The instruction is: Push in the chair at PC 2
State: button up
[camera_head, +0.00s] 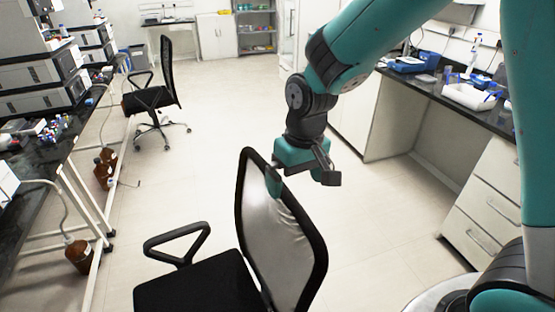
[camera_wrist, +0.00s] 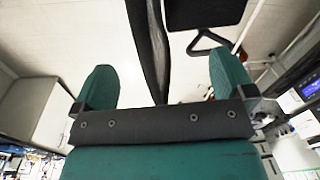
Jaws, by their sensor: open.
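A black office chair (camera_head: 190,288) with armrests and a see-through mesh back stands in the near middle of the head view. My gripper (camera_head: 300,180) is at the upper part of its backrest (camera_head: 305,243). In the wrist view the backrest (camera_wrist: 147,45) runs edge-on between my two green fingers, with gaps on both sides. The jaws are open. The chair's seat (camera_wrist: 205,14) and an armrest (camera_wrist: 212,42) also show there. The chair's base is out of view. A second black chair (camera_head: 152,98) stands farther back by the left bench. No label marks PC 2.
The left bench (camera_head: 60,165) carries stacked instruments, and brown bottles (camera_head: 78,256) stand on the floor beneath it. A right bench (camera_head: 440,95) has an open knee space and drawers (camera_head: 485,205).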

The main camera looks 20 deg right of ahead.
aim_at(296, 206)
jog(key=shift+m+h, duration=0.5)
jog(key=w+f+b, duration=0.1)
jog(key=f+b, duration=0.2)
jog(key=f, duration=0.1)
jog(key=w+d+f+b, duration=0.1)
jog(key=f+b, duration=0.1)
jog(key=f, duration=0.3)
jog(key=w+f+b, duration=0.1)
jog(key=f+b, duration=0.2)
jog(key=f, duration=0.2)
jog(key=shift+d+f+b, duration=0.2)
jog(key=shift+d+b, duration=0.1)
jog(key=shift+d, duration=0.1)
jog(key=shift+r, duration=0.1)
jog(key=shift+c, duration=0.5)
jog(key=c, duration=1.4)
grip_shut()
